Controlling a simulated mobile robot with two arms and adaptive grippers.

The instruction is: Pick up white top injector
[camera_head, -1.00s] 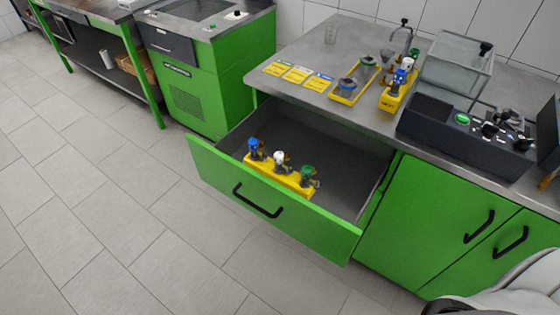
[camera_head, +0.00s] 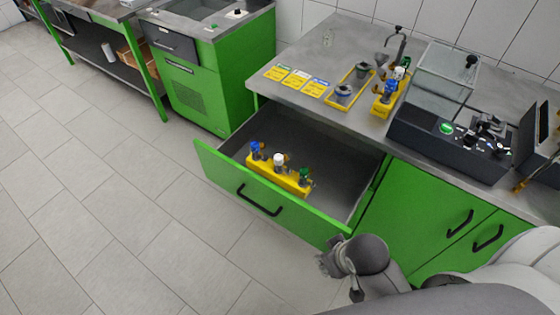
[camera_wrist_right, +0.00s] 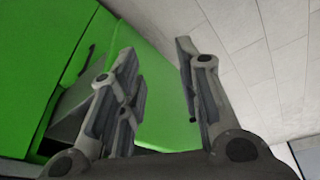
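The white top injector (camera_head: 278,161) stands upright in the middle of a yellow holder (camera_head: 262,168) inside the open drawer. A blue-topped injector (camera_head: 255,150) stands to its left and a green-topped one (camera_head: 304,176) to its right. My right gripper (camera_head: 328,262) is in front of the drawer's right end, outside the drawer and well apart from the injectors. In the right wrist view its fingers (camera_wrist_right: 160,85) are spread with nothing between them. No injector shows in that view. My left gripper is not in view.
The open green drawer front (camera_head: 225,180) stands between the floor and the injectors. The worktop (camera_head: 300,45) above carries another yellow holder (camera_head: 380,108) with injectors, a yellow tray (camera_head: 334,100) and a dark control box (camera_head: 430,135). The floor at left is clear.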

